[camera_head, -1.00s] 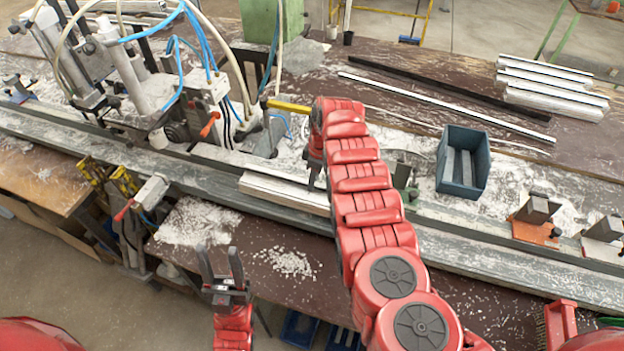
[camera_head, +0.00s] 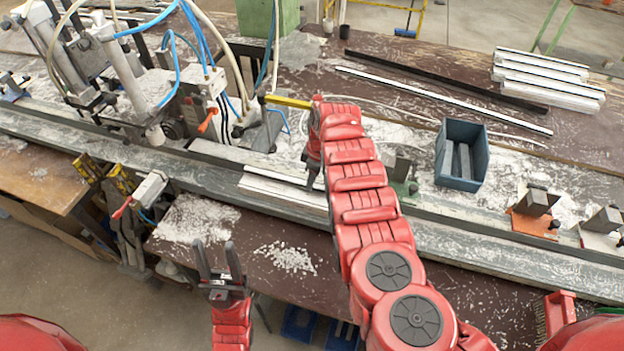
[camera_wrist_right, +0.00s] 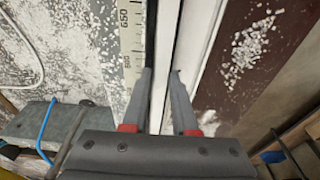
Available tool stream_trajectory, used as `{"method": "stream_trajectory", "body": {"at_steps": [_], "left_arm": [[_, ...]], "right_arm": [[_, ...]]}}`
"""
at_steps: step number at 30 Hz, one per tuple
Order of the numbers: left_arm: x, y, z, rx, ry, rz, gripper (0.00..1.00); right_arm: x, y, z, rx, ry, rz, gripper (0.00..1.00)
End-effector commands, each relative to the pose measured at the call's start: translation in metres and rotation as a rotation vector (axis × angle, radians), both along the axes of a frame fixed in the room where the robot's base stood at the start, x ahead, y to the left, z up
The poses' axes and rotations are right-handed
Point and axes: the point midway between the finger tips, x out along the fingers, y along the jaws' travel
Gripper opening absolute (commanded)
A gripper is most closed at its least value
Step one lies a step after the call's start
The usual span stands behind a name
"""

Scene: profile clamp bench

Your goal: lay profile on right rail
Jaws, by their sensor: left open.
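A pale profile (camera_head: 283,190) lies lengthwise along the long grey rail (camera_head: 480,246), near the middle of the bench. Its right part is hidden behind my right arm. My right gripper (camera_head: 312,182) points down over the profile. In the right wrist view its two fingers (camera_wrist_right: 161,72) stand apart on either side of a pale strip with a dark line; whether they touch it I cannot tell. My left gripper (camera_head: 217,255) is open and empty, in front of the bench's near edge, with its fingers pointing up in the picture.
A clamp machine (camera_head: 190,105) with blue hoses stands at the left. A blue-grey bin (camera_head: 462,155) sits behind the rail. Several pale profiles (camera_head: 550,80) lie at the back right.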

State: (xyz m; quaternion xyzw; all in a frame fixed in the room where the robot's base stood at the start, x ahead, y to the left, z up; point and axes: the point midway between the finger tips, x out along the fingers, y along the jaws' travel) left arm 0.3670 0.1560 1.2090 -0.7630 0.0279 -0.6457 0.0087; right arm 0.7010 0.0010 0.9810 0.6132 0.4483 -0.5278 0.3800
Motion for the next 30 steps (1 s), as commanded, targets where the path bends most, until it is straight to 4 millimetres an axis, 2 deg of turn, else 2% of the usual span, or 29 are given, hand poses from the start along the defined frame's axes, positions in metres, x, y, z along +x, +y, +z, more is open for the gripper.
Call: {"method": "stream_trajectory", "body": {"at_steps": [1,3,4,17,20,26,30], "left_arm": [[0.0,0.0,0.0,0.0,0.0,0.0,0.5],[0.0,0.0,0.0,0.0,0.0,0.0,0.5],[0.0,0.0,0.0,0.0,0.0,0.0,0.5],[0.0,0.0,0.002,0.0,0.0,0.0,0.5],[0.0,0.0,0.008,0.0,0.0,0.0,0.5],[0.0,0.0,0.0,0.0,0.0,0.0,0.5],[0.0,0.0,-0.02,0.0,0.0,0.0,0.5]], "right_arm": [[0.0,-0.001,-0.001,-0.002,0.0,-0.001,0.41],[0.0,-0.002,-0.001,-0.002,0.0,-0.001,0.53],[0.0,-0.002,-0.001,-0.003,0.0,-0.002,0.55],[0.0,-0.002,0.001,-0.003,0.0,-0.001,0.55],[0.0,-0.001,0.013,-0.003,0.001,0.0,0.55],[0.0,-0.002,0.037,0.001,-0.005,0.001,0.55],[0.0,-0.009,0.065,-0.002,-0.008,-0.001,0.55]]}}
